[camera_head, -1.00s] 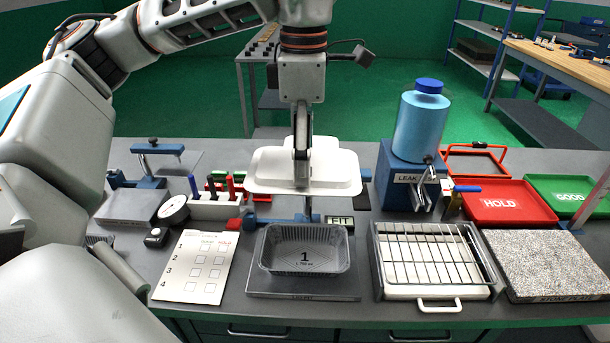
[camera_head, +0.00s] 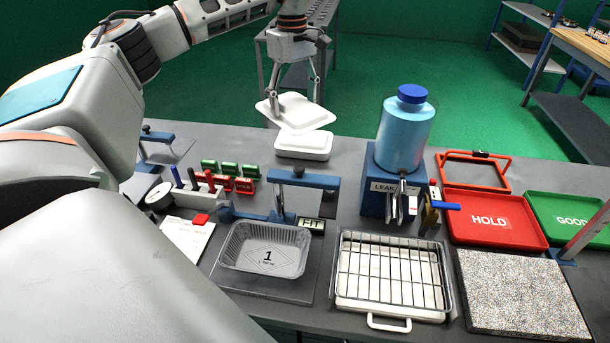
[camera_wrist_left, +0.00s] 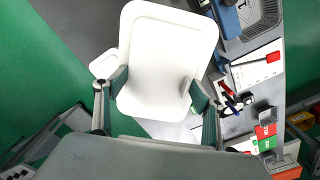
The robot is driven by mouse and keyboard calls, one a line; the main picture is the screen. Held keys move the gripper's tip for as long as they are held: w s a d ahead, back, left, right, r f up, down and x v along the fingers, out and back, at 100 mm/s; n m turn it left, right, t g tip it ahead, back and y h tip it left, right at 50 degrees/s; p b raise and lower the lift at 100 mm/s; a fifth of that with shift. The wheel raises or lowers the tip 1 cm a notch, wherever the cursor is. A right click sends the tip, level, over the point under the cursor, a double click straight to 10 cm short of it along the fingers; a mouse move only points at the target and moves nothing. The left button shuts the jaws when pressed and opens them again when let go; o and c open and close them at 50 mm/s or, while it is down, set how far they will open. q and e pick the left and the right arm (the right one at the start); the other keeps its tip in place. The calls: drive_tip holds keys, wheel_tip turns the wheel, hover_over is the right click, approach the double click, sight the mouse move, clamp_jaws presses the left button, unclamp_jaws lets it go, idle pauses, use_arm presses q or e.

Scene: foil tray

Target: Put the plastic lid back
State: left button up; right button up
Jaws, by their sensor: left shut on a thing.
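The white plastic lid (camera_head: 290,111) is held in the air, slightly tilted, at the back of the bench. My left gripper (camera_head: 298,92) has a finger at each side of it and is shut on it. In the left wrist view the lid (camera_wrist_left: 168,58) sits between the two fingers (camera_wrist_left: 157,98). Just below the lid in the head view is a white stack of what look like similar lids (camera_head: 303,148) on the bench. The foil tray (camera_head: 265,248), marked 1, stands uncovered on a grey plate at the front. My right gripper is not in view.
A blue clamp-like stand (camera_head: 290,190) and a FIT sign (camera_head: 311,226) stand behind the foil tray. The blue leak tester (camera_head: 397,150), wire rack (camera_head: 390,272), red HOLD tray (camera_head: 490,218) and green GOOD tray (camera_head: 572,215) are to the right. A pen holder (camera_head: 195,192) is at left.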

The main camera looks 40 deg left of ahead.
use_arm(q)
drive_tip(key=shift+w+a+f, duration=0.15)
drive_tip(key=shift+w+a, duration=0.05)
drive_tip(key=shift+a, duration=0.25)
drive_tip(key=shift+a+f, duration=0.15)
drive_tip(key=shift+f, duration=0.15)
wheel_tip(320, 180, down, 20)
drive_tip(key=shift+r, duration=0.25)
drive_tip(key=shift+f, duration=0.55)
drive_tip(key=o, duration=0.8)
drive_tip(key=shift+o, duration=0.2)
